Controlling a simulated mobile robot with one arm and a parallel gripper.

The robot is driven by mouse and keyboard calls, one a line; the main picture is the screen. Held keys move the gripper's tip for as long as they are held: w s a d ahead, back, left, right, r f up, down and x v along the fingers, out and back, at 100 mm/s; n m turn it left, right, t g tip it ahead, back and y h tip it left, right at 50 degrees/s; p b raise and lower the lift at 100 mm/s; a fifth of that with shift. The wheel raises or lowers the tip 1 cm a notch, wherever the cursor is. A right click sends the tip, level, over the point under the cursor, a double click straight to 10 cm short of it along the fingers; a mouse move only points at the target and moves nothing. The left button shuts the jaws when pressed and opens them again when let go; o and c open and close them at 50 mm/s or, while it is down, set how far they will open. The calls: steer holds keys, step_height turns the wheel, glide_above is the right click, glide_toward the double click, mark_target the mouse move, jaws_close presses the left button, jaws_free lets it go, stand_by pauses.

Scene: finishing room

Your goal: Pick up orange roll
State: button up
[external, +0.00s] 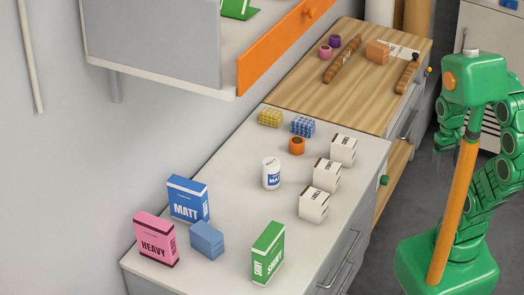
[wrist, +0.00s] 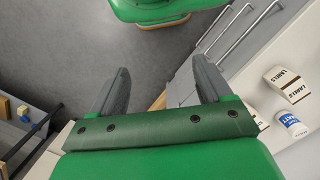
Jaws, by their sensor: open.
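The orange roll (external: 297,145) is a short ring with a dark centre. It sits on the light grey counter (external: 228,190) in the external view, just in front of a blue block of small balls (external: 303,126) and behind a white MATT jar (external: 271,173). I cannot make out the roll in the wrist view. My gripper (wrist: 160,88) shows in the wrist view with its two grey fingers wide apart and nothing between them. It is over the floor and drawer-front side, away from the roll.
Several white LABELS boxes (external: 314,205) line the counter's right side. A yellow block (external: 270,117) is behind the roll. Blue MATT (external: 188,199), pink HEAVY (external: 156,239) and green SHINY (external: 268,252) boxes stand in front. An orange-edged shelf (external: 270,55) overhangs the back left.

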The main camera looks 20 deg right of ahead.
step_height(320, 180, up, 5)
steer(key=w+a+r+m+y, duration=0.1)
steer(key=w+a+m+y, duration=0.15)
steer(key=w+a, duration=0.45)
steer(key=w+a+r+m+y, duration=0.2)
steer(key=w+a+m, duration=0.1)
steer(key=w, duration=0.8)
steer(key=w+a+r+m+y, duration=0.1)
steer(key=w+a+m+y, duration=0.15)
steer(key=w+a, duration=0.4)
steer(key=w+a+f+m+t+y, duration=0.1)
steer(key=w+f+m+y, duration=0.3)
steer(key=w, duration=1.1)
steer(key=w+a+m+t+y, duration=0.15)
steer(key=w+m, duration=0.45)
steer(key=w, duration=1)
glide_toward(289, 149)
steer(key=shift+g+y, duration=0.35)
steer(key=shift+y, duration=0.1)
steer(key=shift+s+x, duration=0.15)
steer(key=shift+x, duration=1.5)
steer(key=shift+s+x, duration=0.1)
steer(key=shift+x, duration=1.6)
steer(key=shift+c, duration=0.3)
